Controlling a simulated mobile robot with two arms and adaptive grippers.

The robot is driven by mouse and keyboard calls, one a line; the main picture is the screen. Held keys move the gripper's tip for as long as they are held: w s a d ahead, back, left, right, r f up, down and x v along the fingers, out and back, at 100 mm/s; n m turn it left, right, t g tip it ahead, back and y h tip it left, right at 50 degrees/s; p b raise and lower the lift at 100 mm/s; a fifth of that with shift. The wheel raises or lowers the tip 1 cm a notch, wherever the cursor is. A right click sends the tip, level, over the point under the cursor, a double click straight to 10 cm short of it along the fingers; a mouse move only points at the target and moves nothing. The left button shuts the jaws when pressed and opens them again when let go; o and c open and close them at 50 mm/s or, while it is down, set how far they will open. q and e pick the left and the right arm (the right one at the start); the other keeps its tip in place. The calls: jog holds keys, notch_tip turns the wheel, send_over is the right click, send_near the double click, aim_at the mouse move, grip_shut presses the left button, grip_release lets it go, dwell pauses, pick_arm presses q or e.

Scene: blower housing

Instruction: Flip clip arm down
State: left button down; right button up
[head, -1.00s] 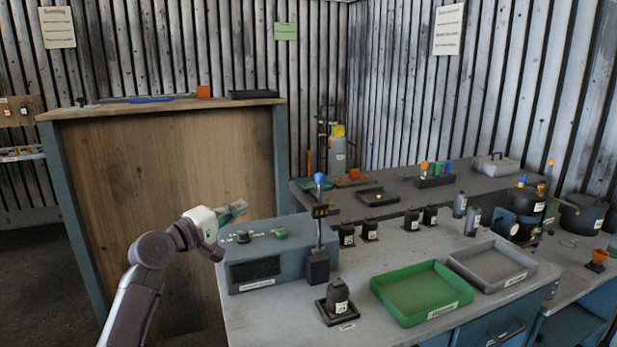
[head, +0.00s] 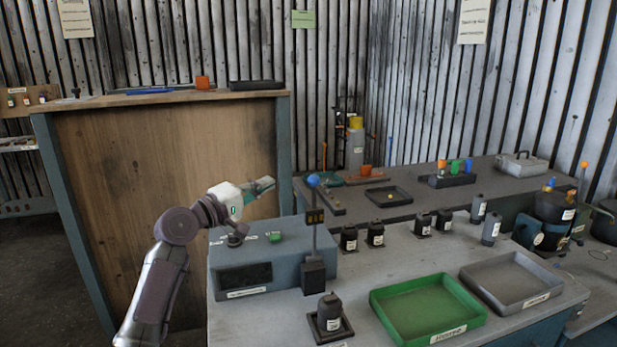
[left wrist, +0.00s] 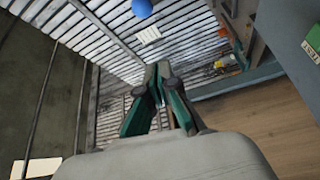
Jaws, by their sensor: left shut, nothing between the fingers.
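A thin upright arm (head: 315,215) with a blue ball (head: 313,181) on top rises from a dark block at the right front of a blue-grey box (head: 250,272). It looks like the clip arm, though I cannot be sure. The blue ball also shows at the top edge of the left wrist view (left wrist: 142,8). My left gripper (head: 270,183) is shut and empty, above the box and left of the ball, at about its height in the picture. Its green fingers meet in the left wrist view (left wrist: 158,72), apart from the ball. My right gripper is in neither view.
A green button (head: 275,237) sits on the box top. A black canister (head: 330,312) stands on a small base in front. A green tray (head: 428,306) and a grey tray (head: 513,285) lie right. Several dark canisters stand behind. A wooden panel (head: 170,190) stands left.

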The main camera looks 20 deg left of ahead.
pick_arm(q)
jog(key=w+d+p, duration=0.5)
jog(key=d, duration=0.2)
jog(key=shift+w+r, duration=0.2)
jog(key=shift+w, duration=0.1)
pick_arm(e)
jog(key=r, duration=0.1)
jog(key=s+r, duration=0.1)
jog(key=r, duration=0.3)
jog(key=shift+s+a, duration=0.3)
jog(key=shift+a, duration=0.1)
